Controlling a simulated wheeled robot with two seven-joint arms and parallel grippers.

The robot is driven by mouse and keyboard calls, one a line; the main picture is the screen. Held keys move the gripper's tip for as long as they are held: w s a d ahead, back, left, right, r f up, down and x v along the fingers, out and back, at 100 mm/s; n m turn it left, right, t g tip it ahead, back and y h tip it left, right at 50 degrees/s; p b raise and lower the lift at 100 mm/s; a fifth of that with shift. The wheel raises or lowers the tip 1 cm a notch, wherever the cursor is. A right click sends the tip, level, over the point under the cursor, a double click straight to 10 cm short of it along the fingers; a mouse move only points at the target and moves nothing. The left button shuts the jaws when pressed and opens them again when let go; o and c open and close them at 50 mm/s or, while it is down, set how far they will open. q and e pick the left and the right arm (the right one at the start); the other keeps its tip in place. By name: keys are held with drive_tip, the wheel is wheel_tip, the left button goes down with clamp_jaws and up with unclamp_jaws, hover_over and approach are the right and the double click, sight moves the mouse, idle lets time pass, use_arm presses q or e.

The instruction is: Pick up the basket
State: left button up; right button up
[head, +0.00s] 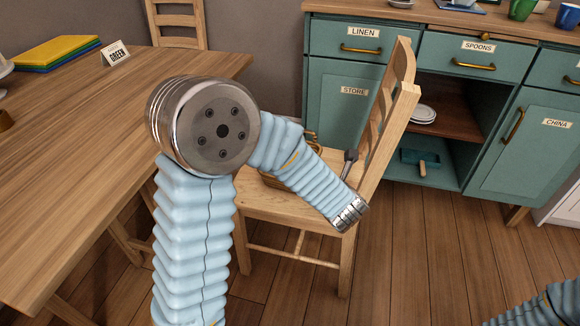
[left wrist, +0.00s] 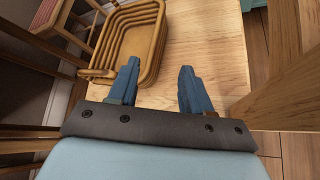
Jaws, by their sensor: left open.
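The basket is tan and woven, and it sits on the seat of a wooden chair. In the head view the basket (head: 273,182) is mostly hidden behind my left arm. In the left wrist view the empty basket (left wrist: 158,42) shows at the upper middle, a rounded rectangle. My left gripper (left wrist: 160,66) is open with nothing between its fingers. Its left finger overlaps the basket's near edge in the picture; the right finger is over bare seat. I cannot tell whether they touch. In the head view one dark finger shows near the chair back. My right gripper is out of view.
The chair (head: 283,212) has its back (head: 388,115) right of my left gripper. A wooden table (head: 90,130) fills the left, with a name card (head: 116,53). A green cabinet (head: 345,95) with an open shelf stands behind.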

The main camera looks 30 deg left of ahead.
use_arm(q)
drive_tip(key=x, duration=0.7)
drive_tip(key=shift+w+f, duration=0.15)
drive_tip(key=shift+w, duration=0.1)
drive_tip(key=x, duration=0.5)
drive_tip(key=shift+w+a, duration=0.15)
drive_tip(key=shift+a, duration=0.2)
clamp_jaws()
